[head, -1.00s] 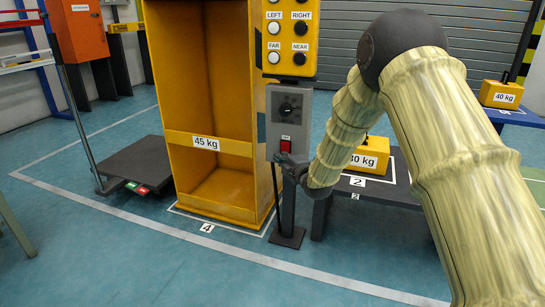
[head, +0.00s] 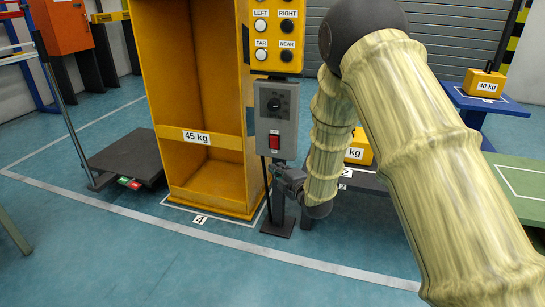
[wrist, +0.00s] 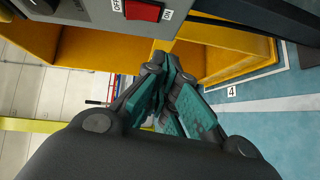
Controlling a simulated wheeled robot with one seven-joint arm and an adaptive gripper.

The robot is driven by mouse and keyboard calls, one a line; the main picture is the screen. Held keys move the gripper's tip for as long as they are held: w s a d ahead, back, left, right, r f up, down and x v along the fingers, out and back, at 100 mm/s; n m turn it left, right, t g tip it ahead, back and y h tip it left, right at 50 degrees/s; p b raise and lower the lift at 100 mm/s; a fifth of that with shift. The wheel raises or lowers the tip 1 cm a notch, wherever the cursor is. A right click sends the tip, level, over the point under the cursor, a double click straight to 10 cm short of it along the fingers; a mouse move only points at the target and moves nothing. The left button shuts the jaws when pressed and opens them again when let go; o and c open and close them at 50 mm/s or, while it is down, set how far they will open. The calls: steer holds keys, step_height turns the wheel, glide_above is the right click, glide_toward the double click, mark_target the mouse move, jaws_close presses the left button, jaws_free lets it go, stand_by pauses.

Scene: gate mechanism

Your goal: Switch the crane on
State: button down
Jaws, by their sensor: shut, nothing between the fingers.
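The crane's control post carries a grey switch box (head: 276,108) with a red rocker switch (head: 274,142) low on its front. In the wrist view the red rocker (wrist: 142,10) is at the top edge, between the OFF and ON labels; which way it is pressed I cannot tell. My gripper (head: 278,170) is shut and empty, just below the box in the head view. In the wrist view its teal-padded fingers (wrist: 165,60) meet below the rocker in the picture, apart from it. A yellow button panel (head: 275,30) with LEFT, RIGHT, FAR and NEAR buttons sits above the box.
A tall yellow 45 kg frame (head: 200,190) stands directly left of the post. A yellow weight (head: 358,153) on a dark table is behind my arm. A blue table (head: 485,102) with a 40 kg weight and a green table (head: 515,180) are at right. Floor in front is open.

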steer(key=v, duration=0.3)
steer(key=shift+s+d+f+p, duration=0.1)
steer(key=shift+f+p, duration=0.25)
steer(key=shift+p, duration=0.05)
stand_by(2.3)
